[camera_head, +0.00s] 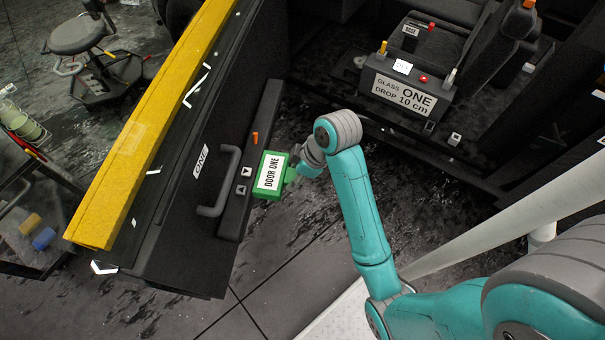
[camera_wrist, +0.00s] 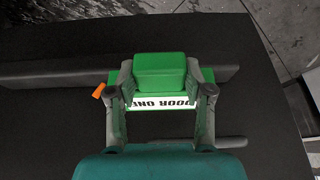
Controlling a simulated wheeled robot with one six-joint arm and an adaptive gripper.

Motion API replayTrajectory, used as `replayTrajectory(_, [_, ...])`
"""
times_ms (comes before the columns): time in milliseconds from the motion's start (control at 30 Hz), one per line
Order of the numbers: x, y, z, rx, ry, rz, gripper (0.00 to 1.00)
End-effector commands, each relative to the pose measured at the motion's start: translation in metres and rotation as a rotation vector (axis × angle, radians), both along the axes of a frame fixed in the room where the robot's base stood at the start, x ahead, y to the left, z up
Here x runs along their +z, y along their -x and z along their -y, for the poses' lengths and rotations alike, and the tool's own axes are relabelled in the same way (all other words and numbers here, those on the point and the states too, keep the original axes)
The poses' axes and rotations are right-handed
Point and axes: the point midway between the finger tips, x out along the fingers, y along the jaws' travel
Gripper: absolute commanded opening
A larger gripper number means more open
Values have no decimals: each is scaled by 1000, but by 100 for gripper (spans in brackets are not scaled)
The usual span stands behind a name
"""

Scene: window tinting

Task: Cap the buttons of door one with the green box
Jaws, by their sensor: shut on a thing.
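The green box (camera_head: 270,174) bears a white label reading "DOOR ONE". My gripper (camera_head: 296,174) is shut on it; in the wrist view my gripper's fingers (camera_wrist: 163,95) clasp a green block (camera_wrist: 160,72) on the box, with the label below it. Door one (camera_head: 225,150) is the dark panel marked "ONE", with a grab handle (camera_head: 217,182). Two buttons, a down arrow (camera_head: 247,171) and an up arrow (camera_head: 241,189), show on the armrest, just left of the box in the head view. They are uncovered there. The wrist view does not show the buttons.
An orange peg (camera_head: 255,138) stands on the armrest (camera_head: 264,110) above the box; it also shows in the wrist view (camera_wrist: 99,91). A yellow pad (camera_head: 150,125) runs along the door top. A box labelled "GLASS ONE DROP 10 cm" (camera_head: 404,92) stands inside the car.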

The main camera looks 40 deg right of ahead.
Motion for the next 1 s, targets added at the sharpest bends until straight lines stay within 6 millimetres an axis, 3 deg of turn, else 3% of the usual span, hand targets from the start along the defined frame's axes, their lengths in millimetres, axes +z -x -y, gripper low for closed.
replayTrajectory(1000, [-5,-54,-45,1,1,2,9])
